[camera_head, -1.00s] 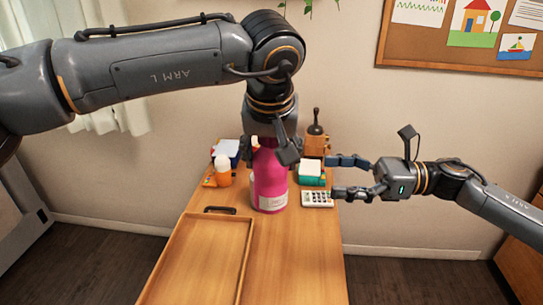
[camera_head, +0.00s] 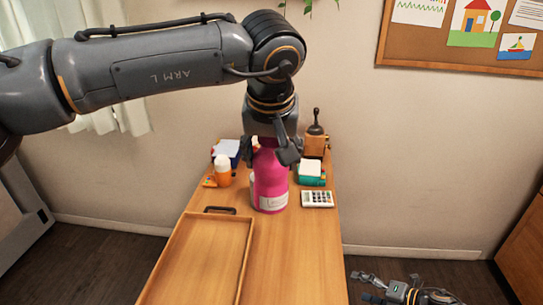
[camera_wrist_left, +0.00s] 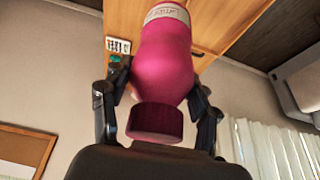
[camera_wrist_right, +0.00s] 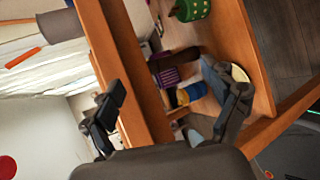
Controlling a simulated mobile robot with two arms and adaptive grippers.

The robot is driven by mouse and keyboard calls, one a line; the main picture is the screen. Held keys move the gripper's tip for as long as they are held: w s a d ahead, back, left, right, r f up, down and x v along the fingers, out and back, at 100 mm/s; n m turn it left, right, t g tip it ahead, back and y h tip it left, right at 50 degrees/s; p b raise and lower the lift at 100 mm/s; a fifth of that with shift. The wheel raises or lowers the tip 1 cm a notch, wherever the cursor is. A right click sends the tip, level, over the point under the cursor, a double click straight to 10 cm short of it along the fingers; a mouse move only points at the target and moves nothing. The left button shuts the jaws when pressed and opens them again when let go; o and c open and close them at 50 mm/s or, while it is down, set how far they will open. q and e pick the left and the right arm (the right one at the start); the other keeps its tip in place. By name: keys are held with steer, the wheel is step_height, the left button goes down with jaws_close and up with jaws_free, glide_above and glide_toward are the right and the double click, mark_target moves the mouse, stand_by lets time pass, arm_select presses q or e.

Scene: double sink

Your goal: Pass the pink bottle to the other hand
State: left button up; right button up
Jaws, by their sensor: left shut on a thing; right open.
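The pink bottle (camera_head: 271,185) is upright over the wooden desk, with a pale label near its base. My left gripper (camera_head: 271,150) is shut on it from above, around its upper part. I cannot tell whether its base touches the desk. In the left wrist view the bottle (camera_wrist_left: 166,62) lies between the two fingers, its dark pink cap toward the palm. My right gripper (camera_head: 366,287) is open and empty, low at the bottom right of the head view, away from the bottle. In the right wrist view its fingers (camera_wrist_right: 168,100) are spread; the bottle is not recognisable there.
A wooden tray (camera_head: 172,262) lies on the desk's left front. An orange bottle with a white cap (camera_head: 222,170), a calculator (camera_head: 317,198) and a teal box (camera_head: 312,180) stand around the pink bottle. The desk's right front (camera_head: 300,265) is clear.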

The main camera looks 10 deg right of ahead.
arm_select(q)
steer(key=shift+w, duration=0.1)
arm_select(e)
steer(key=s+f+m+h, duration=0.2)
steer(key=s+f+m, duration=0.3)
steer(key=f, duration=0.3)
steer(key=s+f+m+g+h, duration=0.1)
steer(key=s+f+m+h, duration=0.25)
steer(key=f+m, duration=0.3)
steer(key=s+f+m+h, duration=0.2)
steer(key=s+f+m, duration=0.25)
steer(key=f, duration=0.35)
steer(key=s+a+f+m+g, duration=0.2)
steer(key=s+a+f+m, duration=0.1)
steer(key=s, duration=0.7)
steer(key=s+a+f+m+g, duration=0.3)
steer(key=s+a+f, duration=0.1)
steer(key=s, duration=0.6)
steer(key=s+a+f+m+g, duration=0.2)
steer(key=s+a+f+m, duration=0.1)
steer(key=s, duration=0.7)
steer(key=shift+s+a+f+m+g, duration=0.2)
steer(key=shift+a+f+m+g, duration=0.1)
steer(key=shift+a+f, duration=0.55)
steer(key=shift+d+h, duration=0.1)
steer(key=shift+h, duration=0.15)
